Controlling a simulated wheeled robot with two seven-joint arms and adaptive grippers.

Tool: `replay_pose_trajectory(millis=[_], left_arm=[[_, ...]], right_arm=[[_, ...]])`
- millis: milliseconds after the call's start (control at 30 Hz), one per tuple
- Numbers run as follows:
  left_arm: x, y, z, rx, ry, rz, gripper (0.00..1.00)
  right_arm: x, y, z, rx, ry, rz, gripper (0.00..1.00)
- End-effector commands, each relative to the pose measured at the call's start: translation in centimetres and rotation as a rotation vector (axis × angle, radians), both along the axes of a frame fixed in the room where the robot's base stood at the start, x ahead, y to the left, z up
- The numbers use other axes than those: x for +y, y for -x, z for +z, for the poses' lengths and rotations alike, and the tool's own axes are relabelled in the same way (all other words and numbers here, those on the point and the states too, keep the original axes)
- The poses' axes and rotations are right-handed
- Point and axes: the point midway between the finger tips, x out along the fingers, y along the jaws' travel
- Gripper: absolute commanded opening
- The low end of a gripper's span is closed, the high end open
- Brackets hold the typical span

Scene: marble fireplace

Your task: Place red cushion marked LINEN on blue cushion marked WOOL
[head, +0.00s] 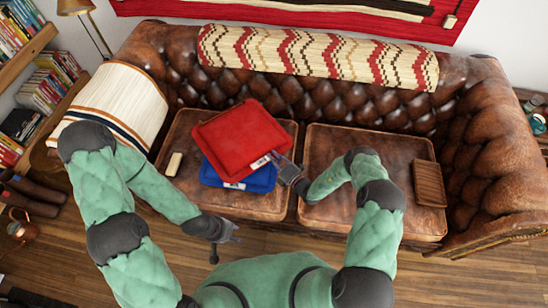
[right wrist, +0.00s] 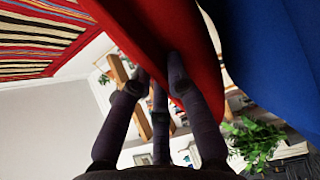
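The red cushion (head: 240,135) is over the blue cushion (head: 262,180) on the left seat of the leather sofa, turned and set toward the back. A strip of the blue cushion shows along the front. Small pale labels sit on both, too small to read. My right gripper (head: 283,166) is at the red cushion's front right corner, its fingers closed on the edge. In the right wrist view the fingers pinch the red cushion (right wrist: 190,45), with the blue cushion (right wrist: 270,60) beside it and a narrow gap between. My left gripper (head: 224,238) is empty before the sofa, its fingers spread.
A cream block (head: 174,164) lies left of the cushions. A brown slatted tray (head: 429,183) lies on the right seat (head: 393,165), otherwise mostly clear. A striped throw (head: 115,105) covers the left armrest and a patterned one (head: 320,57) the backrest.

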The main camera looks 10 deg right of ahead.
Motion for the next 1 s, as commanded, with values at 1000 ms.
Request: replay_pose_trajectory(millis=[1000], left_arm=[[0.0, 0.0, 1.9, 0.0, 0.0, 0.0, 0.4]], right_arm=[[-4.7, 7.4, 0.3, 0.002, 0.001, -0.004, 0.4]])
